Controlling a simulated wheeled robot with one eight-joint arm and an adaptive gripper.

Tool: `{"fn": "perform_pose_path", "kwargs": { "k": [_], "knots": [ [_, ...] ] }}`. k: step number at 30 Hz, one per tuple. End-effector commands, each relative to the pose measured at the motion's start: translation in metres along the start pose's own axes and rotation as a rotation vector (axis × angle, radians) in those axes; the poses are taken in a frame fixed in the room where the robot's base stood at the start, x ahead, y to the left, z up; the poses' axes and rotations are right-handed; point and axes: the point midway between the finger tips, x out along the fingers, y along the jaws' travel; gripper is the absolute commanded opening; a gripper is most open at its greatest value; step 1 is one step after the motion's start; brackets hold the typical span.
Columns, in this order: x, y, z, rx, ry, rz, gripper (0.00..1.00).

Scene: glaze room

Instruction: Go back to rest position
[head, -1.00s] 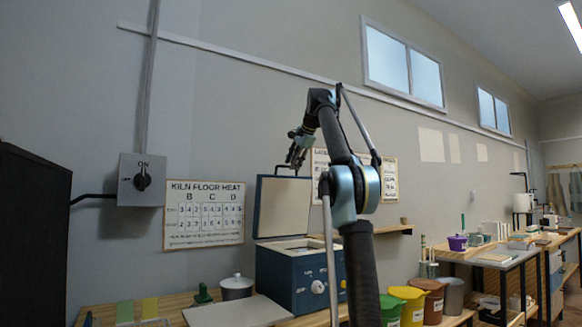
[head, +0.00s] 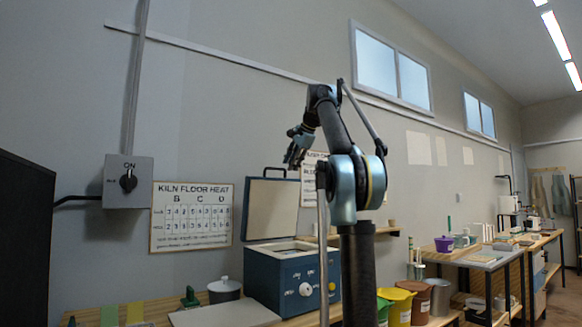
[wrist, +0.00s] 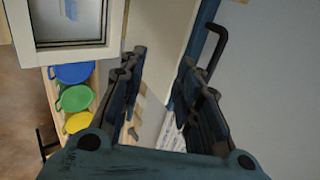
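My gripper (wrist: 165,95) shows in the wrist view with its two dark fingers apart and nothing between them. In the head view my gripper (head: 293,158) hangs at the end of my folded, raised arm, in front of the wall and above the raised lid (head: 271,208) of the blue kiln (head: 290,277). In the wrist view the kiln's pale rim (wrist: 72,52) and open chamber are at the upper left, and the lid's dark handle (wrist: 217,45) is at the upper right. The gripper appears apart from the kiln.
A switch box (head: 128,181) and a heat chart (head: 191,216) hang on the wall at left. A lidded pot (head: 224,290) stands left of the kiln. Colored buckets (head: 402,302) stand at right, before a workbench (head: 480,260). A dark cabinet (head: 30,240) is at the left edge.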

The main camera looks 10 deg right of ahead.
Motion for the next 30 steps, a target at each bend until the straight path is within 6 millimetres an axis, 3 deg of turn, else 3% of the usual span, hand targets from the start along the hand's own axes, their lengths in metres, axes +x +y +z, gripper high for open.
{"fn": "perform_pose_path", "kwargs": {
  "k": [10, 14, 17, 23, 30],
  "knots": [
    [0.0, 0.002, 0.001, -0.004, 0.0, 0.002, 0.31],
    [0.004, 0.016, 0.005, -0.042, 0.0, 0.018, 0.31],
    [0.01, 0.041, 0.011, -0.099, -0.002, 0.046, 0.31],
    [0.028, 0.109, 0.027, -0.246, -0.009, 0.114, 0.31],
    [0.056, 0.208, 0.049, -0.417, -0.026, 0.196, 0.31]
  ]
}}
